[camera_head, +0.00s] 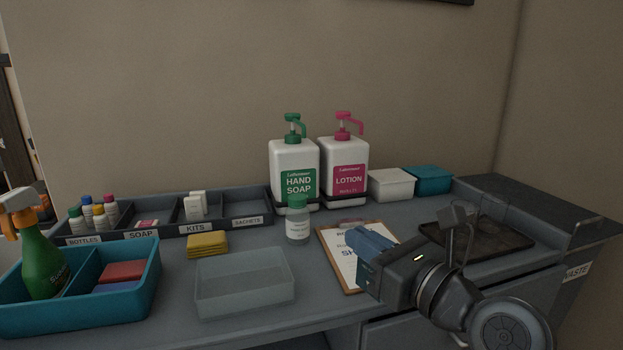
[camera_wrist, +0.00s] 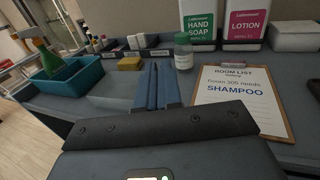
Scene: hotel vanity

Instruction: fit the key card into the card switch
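I see no key card and no card switch in either view. My gripper (camera_head: 366,240) is over the vanity top, in front of the clipboard in the head view. In the wrist view its two blue fingers (camera_wrist: 158,84) lie close side by side with only a thin dark line between them. Nothing shows held between them. The clipboard (camera_head: 330,265) is partly hidden by my gripper in the head view. In the wrist view the clipboard (camera_wrist: 243,100) lies to the right of the fingers, with a sheet reading "ROOM LIST" and "SHAMPOO".
A clear box (camera_head: 244,283), yellow sponge (camera_head: 207,243) and small green-capped bottle (camera_head: 298,221) stand on the counter (camera_head: 180,300). A teal caddy (camera_head: 140,285) is left. Soap (camera_head: 293,170) and lotion (camera_head: 344,172) dispensers stand behind. A dark tray (camera_head: 480,240) is right.

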